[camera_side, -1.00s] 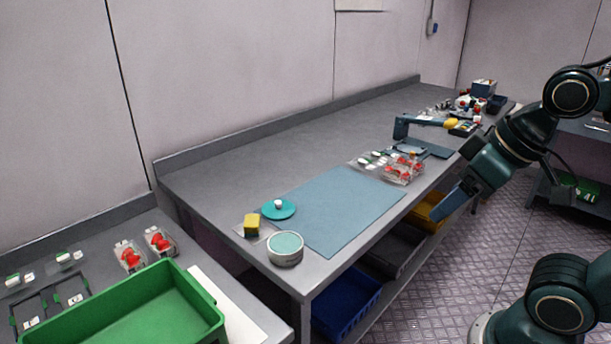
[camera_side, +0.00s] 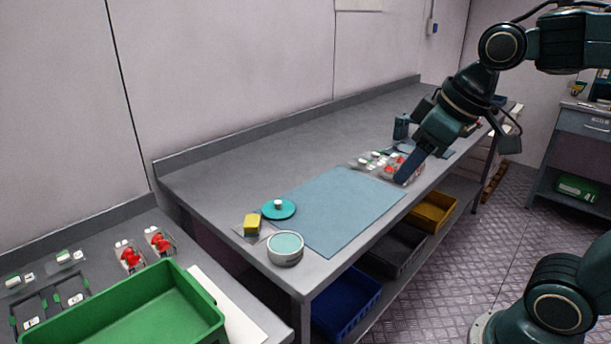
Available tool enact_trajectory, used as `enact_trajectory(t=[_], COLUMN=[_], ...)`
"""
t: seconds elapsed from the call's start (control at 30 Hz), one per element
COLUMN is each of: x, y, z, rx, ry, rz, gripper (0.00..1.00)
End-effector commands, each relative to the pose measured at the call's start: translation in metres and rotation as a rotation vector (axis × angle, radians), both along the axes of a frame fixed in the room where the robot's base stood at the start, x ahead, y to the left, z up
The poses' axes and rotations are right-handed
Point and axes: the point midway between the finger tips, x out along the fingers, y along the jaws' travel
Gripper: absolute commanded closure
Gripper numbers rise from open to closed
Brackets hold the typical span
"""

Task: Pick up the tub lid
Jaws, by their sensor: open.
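The tub lid (camera_side: 266,211) is a flat teal disc with a small white knob. It lies on the grey bench at the left edge of the blue mat. The round tub (camera_side: 285,254), pale with a teal top surface, stands in front of it near the bench's front corner. My gripper (camera_side: 403,178) is above the bench's front edge by the right end of the mat, well to the right of the lid. It is open, pointing down and left; its fingers overlap in this view, and it partly hides the punnets behind it.
A yellow sponge (camera_side: 251,224) sits just left of the lid. The blue mat (camera_side: 340,208) is bare. Clear punnets with red berries (camera_side: 390,168) stand beyond it, near my gripper. A green crate (camera_side: 130,315) stands on the lower left table. The bench's back strip is clear.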

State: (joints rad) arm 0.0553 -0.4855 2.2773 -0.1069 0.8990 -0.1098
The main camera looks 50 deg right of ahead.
Motion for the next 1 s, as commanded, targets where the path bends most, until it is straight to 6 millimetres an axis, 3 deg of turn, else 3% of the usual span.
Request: enact_trajectory(t=[0.47,0.77,1.0], x=[0.118,0.189,0.242], y=[-0.009,-0.023,-0.04], z=[0.007,-0.012,-0.04], rx=[-0.019,-0.021,-0.019], ry=[0.045,0.063,0.071], rz=[0.203,0.332,0.434], gripper=[0.57,0.57,0.57])
